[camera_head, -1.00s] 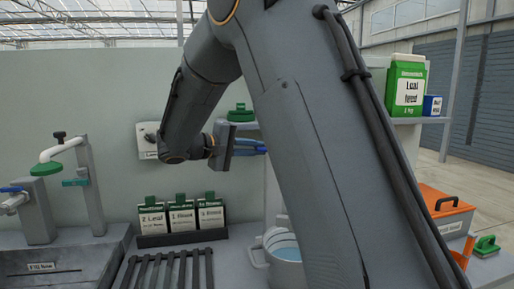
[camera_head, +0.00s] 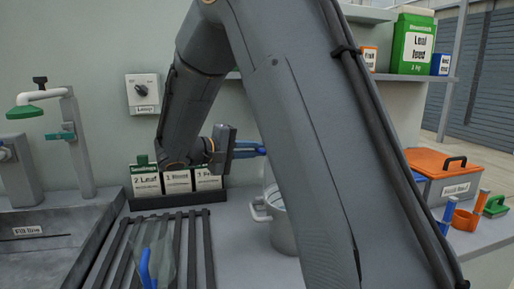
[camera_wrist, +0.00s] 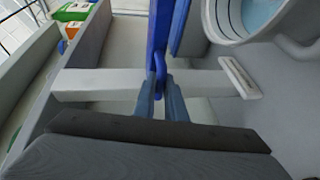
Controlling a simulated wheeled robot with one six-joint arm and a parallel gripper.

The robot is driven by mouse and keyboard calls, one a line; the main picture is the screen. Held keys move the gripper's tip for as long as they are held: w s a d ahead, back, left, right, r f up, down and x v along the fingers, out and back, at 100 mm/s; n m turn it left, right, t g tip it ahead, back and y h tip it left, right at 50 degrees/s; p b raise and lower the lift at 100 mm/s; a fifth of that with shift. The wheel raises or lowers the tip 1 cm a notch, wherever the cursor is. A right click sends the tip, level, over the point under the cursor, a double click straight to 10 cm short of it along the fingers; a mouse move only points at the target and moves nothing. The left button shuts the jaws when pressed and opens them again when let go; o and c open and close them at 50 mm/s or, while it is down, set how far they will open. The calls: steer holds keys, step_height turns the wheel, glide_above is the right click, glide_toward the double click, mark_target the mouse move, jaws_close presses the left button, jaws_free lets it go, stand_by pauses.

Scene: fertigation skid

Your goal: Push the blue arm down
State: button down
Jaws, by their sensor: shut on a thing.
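A blue arm (camera_wrist: 160,35) runs down the upper middle of the wrist view, with a blue loop at its lower end. My gripper (camera_wrist: 163,88) is shut on this lower end, one fingertip on each side of the loop. In the head view, my gripper (camera_head: 248,150) is in front of the back wall, above the counter. Blue shows at its fingertips there, but my forearm hides most of what lies beyond.
A pail (camera_head: 283,232) stands on the counter, partly behind my arm; it also shows in the wrist view (camera_wrist: 235,35). Labelled packets (camera_head: 177,182) stand in a rack left of my gripper. A slatted rack (camera_head: 190,250) lies in front. An orange-lidded box (camera_head: 440,165) is at right.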

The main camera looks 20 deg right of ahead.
steer(key=shift+s+f, duration=0.1)
steer(key=shift+f, duration=0.3)
steer(key=c, duration=1.8)
jaws_free()
steer(key=shift+r, duration=0.1)
steer(key=shift+a, duration=0.2)
steer(key=b+v, duration=0.1)
steer(key=v, duration=0.6)
steer(key=shift+a+r, duration=0.1)
steer(key=shift+a, duration=0.1)
